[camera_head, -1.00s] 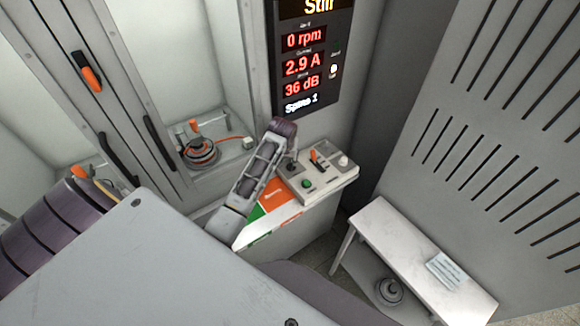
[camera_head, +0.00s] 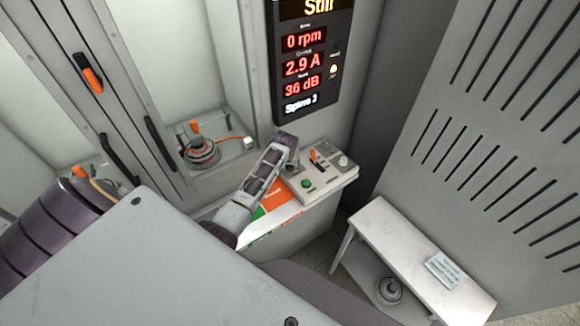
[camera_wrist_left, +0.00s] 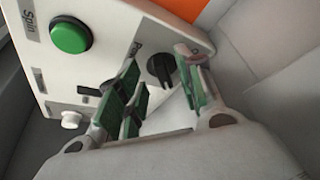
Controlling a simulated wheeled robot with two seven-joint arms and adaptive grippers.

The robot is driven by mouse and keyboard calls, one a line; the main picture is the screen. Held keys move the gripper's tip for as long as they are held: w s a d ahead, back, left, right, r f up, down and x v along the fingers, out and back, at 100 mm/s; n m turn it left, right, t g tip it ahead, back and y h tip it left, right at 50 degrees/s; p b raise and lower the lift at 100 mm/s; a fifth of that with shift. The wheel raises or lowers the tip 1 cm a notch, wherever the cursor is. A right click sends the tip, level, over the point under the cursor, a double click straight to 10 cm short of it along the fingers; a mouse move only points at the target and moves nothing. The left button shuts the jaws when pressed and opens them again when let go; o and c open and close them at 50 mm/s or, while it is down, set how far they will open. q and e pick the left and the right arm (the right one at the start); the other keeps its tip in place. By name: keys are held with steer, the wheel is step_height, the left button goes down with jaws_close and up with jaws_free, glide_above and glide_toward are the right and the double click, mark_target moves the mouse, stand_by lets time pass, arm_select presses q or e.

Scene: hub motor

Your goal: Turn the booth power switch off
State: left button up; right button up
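The control panel (camera_head: 322,184) is a pale box on a ledge below the display. In the left wrist view, a black rotary switch (camera_wrist_left: 161,69) sits on the panel face (camera_wrist_left: 62,22) beside a label starting with "P", partly hidden by a finger. My left gripper (camera_wrist_left: 158,63) is open, with its green-padded fingers on either side of the black switch; whether they touch it I cannot tell. In the head view my left gripper (camera_head: 290,158) is over the panel's left end and hides the switch. My right gripper is not in view.
The panel also carries a green button (camera_wrist_left: 71,36) labelled "Spin", an orange-handled lever (camera_head: 314,156) and a white knob (camera_head: 343,161). A dark display (camera_head: 306,65) reads 0 rpm and 2.9 A. A motor fixture (camera_head: 201,152) stands behind, left. A white bench (camera_head: 405,245) is at right.

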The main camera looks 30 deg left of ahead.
arm_select(q)
steer(key=shift+x, duration=1.1)
jaws_close()
